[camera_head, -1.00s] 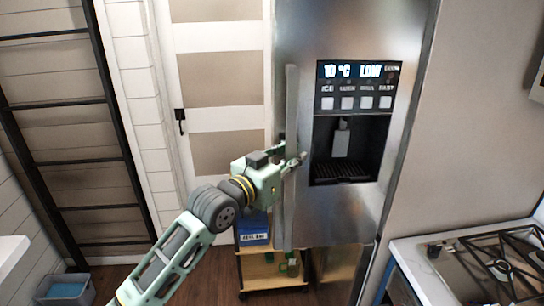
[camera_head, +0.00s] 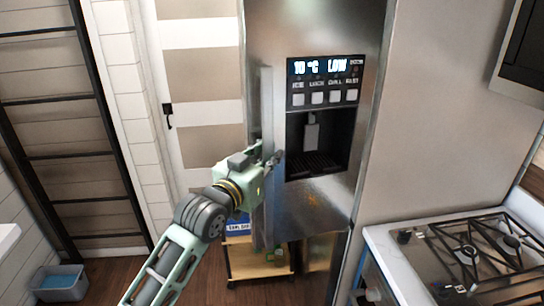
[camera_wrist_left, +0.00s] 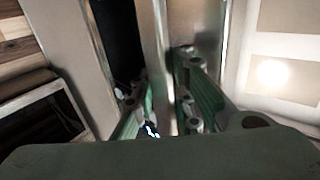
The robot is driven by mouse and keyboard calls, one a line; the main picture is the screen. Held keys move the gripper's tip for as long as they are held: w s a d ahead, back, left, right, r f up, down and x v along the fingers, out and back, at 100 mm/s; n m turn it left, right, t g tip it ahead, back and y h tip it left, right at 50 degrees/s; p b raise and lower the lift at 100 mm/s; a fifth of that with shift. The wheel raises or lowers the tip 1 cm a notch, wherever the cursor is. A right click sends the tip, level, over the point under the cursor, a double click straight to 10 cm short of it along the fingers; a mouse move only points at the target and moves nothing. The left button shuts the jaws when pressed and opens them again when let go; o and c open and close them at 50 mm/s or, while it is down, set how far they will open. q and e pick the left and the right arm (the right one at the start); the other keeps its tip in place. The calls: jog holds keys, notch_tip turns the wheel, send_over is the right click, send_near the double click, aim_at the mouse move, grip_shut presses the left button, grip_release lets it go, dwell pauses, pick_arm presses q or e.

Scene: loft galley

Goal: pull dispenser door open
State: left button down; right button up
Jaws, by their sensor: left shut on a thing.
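The dispenser door (camera_head: 310,210) is a tall brushed-metal panel with a lit display (camera_head: 325,67), several square buttons and a dark dispensing recess (camera_head: 322,140). A long vertical bar handle (camera_head: 266,100) runs along its left edge. My green left gripper (camera_head: 268,159) is shut on this handle at about the height of the recess. In the left wrist view, the handle (camera_wrist_left: 157,45) stands between the two green fingers (camera_wrist_left: 163,110), and part of it is hidden by them. My right gripper is out of view.
A wooden shelf cart (camera_head: 255,262) with small items stands low behind my left arm. A gas stove (camera_head: 475,255) on a white counter is to the right. A black ladder rack (camera_head: 75,130) and a blue-filled bin (camera_head: 60,284) are to the left.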

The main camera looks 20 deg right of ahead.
pick_arm(q)
jog(key=shift+w+a+f, duration=0.25)
jog(key=shift+a+f, duration=0.1)
jog(key=c, duration=2.2)
grip_release()
jog(key=o, duration=0.6)
jog(key=shift+a, duration=0.3)
jog(key=shift+o, duration=0.2)
jog(key=shift+r, duration=0.1)
jog(key=shift+s+d+r, duration=0.1)
jog(key=shift+s, duration=0.05)
jog(key=v, duration=1.2)
